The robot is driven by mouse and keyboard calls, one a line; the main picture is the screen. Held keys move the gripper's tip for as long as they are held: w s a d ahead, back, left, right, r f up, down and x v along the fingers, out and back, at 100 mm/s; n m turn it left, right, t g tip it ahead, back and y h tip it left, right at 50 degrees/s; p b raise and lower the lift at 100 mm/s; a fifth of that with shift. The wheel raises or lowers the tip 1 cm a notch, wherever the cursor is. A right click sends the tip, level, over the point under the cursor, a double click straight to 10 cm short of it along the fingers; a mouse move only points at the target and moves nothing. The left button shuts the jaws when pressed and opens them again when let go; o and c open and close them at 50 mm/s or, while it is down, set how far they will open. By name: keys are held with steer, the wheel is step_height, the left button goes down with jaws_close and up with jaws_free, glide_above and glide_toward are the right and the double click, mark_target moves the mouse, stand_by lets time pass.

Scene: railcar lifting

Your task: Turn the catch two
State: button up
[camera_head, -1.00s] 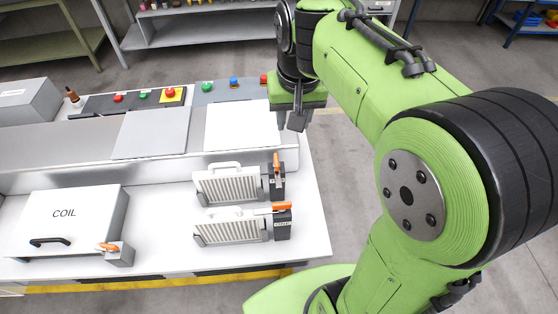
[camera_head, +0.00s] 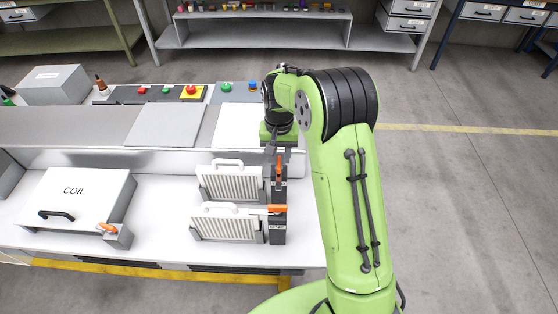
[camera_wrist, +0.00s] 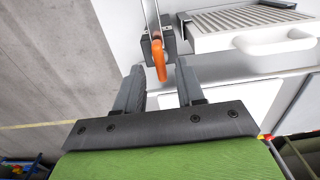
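Two catches with orange handles stand at the right ends of two white ribbed panels. The rear catch (camera_head: 279,172) has its handle upright; the front catch (camera_head: 277,209) has its handle lying level. Their labels are too small to tell which is catch two. My gripper (camera_head: 271,150) is just behind the rear catch, its fingers partly hidden by my arm. In the wrist view my gripper (camera_wrist: 160,68) is open, and the orange handle (camera_wrist: 158,58) shows between the fingertips, with a gap on each side.
The rear ribbed panel (camera_head: 229,184) and front ribbed panel (camera_head: 227,223) stand left of the catches. A white COIL box (camera_head: 80,192) with another orange-handled catch (camera_head: 108,228) sits at left. A button panel (camera_head: 150,94) lies behind. Floor at right is clear.

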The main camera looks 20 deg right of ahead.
step_height(320, 180, down, 2)
steer(key=shift+f, duration=0.25)
jaws_close()
